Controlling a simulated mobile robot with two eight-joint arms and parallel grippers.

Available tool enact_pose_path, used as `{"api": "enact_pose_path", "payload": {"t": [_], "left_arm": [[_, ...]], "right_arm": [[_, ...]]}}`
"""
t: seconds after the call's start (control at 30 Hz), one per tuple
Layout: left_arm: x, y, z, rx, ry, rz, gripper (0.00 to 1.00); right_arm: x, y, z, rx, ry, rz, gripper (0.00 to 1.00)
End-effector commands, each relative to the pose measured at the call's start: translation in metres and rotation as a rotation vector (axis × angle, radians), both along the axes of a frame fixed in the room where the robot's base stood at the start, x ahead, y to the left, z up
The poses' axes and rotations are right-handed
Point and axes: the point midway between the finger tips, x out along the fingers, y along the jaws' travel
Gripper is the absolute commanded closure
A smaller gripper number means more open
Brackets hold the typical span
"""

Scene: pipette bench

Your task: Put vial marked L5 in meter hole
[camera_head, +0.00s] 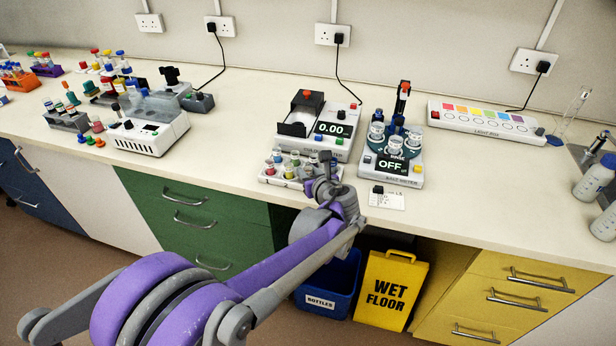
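A white rack (268,177) of small vials with coloured caps stands at the bench front. The vial markings are too small to read, so I cannot tell which is L5. Behind it is a white meter (283,137) showing 0.00, with a black part at its left; its hole is not clearly visible. A second meter, the salt meter (372,173), reads OFF and stands to the right. My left gripper (324,162) is over the right end of the rack and hides part of it. Its fingers are too small to tell open from shut. My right gripper is out of view.
A card (387,199) with a black item lies in front of the salt meter. A light box (480,120) is at the back right, with bottles (592,180) at the far right. A white machine (150,137) and tube racks fill the left. Bench between machine and rack is clear.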

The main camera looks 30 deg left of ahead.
Motion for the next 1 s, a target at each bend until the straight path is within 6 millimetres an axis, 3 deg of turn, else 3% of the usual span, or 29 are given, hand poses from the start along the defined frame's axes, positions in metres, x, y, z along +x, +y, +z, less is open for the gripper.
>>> {"api": "enact_pose_path", "payload": {"t": [0.03,0.13,0.57,1.0], "left_arm": [[0.0,0.0,0.0,0.0,0.0,0.0,0.81],[0.0,0.0,0.0,0.0,0.0,0.0,0.99],[0.0,0.0,0.007,0.0,0.0,0.0,1.0],[0.0,-0.001,0.086,0.0,0.0,-0.001,1.0]], "right_arm": [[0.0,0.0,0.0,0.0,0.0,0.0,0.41],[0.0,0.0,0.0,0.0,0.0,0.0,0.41],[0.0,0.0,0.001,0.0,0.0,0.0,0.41],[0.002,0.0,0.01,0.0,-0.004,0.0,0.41]]}}
